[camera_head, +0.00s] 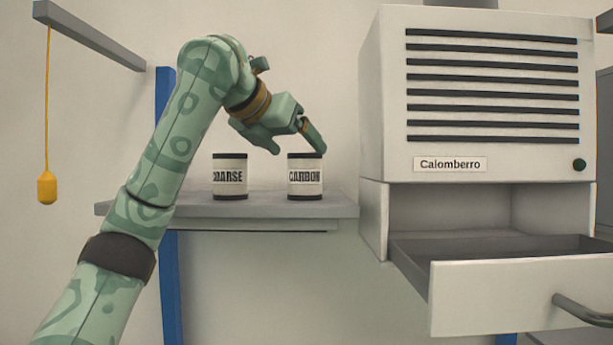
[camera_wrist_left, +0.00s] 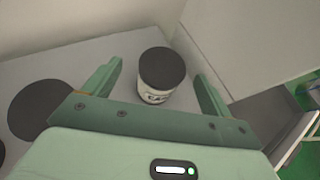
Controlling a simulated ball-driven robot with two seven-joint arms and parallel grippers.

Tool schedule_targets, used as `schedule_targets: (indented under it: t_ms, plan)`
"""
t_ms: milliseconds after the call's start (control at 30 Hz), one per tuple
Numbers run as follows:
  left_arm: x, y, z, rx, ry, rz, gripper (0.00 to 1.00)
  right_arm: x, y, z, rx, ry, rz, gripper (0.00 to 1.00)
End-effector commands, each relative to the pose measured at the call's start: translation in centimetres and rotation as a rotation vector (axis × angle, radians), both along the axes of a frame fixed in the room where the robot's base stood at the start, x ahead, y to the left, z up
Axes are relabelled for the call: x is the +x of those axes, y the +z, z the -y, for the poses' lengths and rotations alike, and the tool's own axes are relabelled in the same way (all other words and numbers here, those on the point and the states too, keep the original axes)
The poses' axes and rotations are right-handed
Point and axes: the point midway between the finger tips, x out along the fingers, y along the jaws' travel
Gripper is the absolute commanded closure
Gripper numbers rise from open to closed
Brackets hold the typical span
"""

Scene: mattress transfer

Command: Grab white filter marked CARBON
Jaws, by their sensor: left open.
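The white filter marked CARBON (camera_head: 305,178) stands upright on the grey shelf (camera_head: 270,208), with black bands at top and bottom. My left gripper (camera_head: 293,148) is open just above and to the left of it in the head view. In the left wrist view the CARBON filter (camera_wrist_left: 158,78), with its black top, sits between the spread fingers of my left gripper (camera_wrist_left: 160,82), nearer their tips, with gaps on both sides. A similar filter marked COARSE (camera_head: 230,178) stands to its left. My right gripper is not in view.
A white Calomberro machine (camera_head: 480,100) stands right of the shelf, with an open drawer (camera_head: 520,295) below it. A yellow weight (camera_head: 47,188) hangs on a cord at the far left. In the left wrist view a dark round top (camera_wrist_left: 38,108) lies left of the gripper.

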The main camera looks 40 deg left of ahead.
Motion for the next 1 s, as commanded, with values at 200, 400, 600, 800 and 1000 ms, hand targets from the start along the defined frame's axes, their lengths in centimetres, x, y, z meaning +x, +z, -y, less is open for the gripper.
schedule_targets:
  t_ms: [200, 400, 600, 800, 1000]
  plan:
    - [2.5, -2.0, 0.1, 0.000, 0.001, -0.004, 0.16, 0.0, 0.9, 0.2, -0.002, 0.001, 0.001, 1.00]
    - [4.2, -2.9, -0.1, -0.001, 0.000, 0.000, 0.16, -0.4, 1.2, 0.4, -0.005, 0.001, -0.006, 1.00]
    - [4.2, -2.9, -0.1, -0.001, 0.000, 0.000, 0.18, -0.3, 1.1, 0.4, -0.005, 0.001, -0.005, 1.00]
    - [4.2, -2.9, -0.1, -0.001, 0.000, 0.000, 0.67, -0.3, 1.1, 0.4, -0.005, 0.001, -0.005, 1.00]
    - [4.2, -2.9, -0.1, -0.001, 0.000, 0.001, 0.67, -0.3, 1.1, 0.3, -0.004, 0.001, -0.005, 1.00]
